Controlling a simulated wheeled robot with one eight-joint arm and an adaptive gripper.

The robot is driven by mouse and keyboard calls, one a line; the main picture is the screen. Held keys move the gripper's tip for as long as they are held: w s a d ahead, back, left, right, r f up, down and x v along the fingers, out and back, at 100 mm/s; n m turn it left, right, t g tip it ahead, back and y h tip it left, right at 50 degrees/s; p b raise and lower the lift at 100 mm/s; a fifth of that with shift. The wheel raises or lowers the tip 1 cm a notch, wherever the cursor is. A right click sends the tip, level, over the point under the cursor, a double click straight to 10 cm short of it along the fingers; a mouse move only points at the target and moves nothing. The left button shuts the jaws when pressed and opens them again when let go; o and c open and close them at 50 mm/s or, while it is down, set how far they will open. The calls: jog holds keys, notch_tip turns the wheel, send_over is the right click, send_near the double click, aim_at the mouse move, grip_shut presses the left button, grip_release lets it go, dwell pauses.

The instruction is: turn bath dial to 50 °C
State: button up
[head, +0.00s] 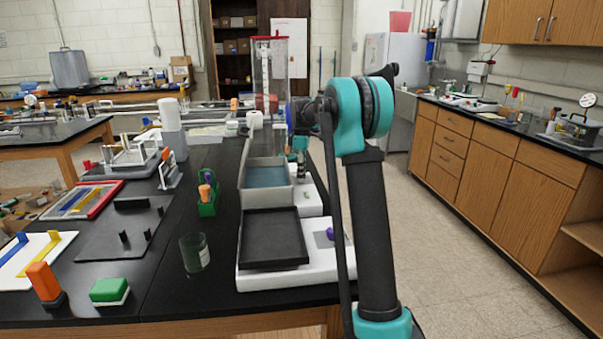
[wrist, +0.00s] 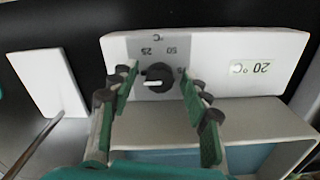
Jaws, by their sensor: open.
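The bath dial (wrist: 157,77) is a black knob with a white pointer on a grey scale plate (wrist: 140,48), upside down in the wrist view. The marks 25, 50 and one partly hidden by a finger show. The white pointer points left in that picture, off the 50 mark. A label or display (wrist: 250,68) on the bath's white housing (wrist: 285,45) reads 20 °C. My gripper (wrist: 160,84) is open, its fingers on either side of the dial with gaps. In the head view the bath's grey tank (head: 250,178) holds bluish water; the dial cannot be made out.
A white device with a black tray (head: 272,238) and purple knob (head: 330,233) stands in front of the bath. A glass beaker (head: 195,252) and a green holder (head: 208,200) are left of it. A clear column (head: 270,70) rises behind.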

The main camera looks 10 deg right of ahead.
grip_shut()
dwell(0.3)
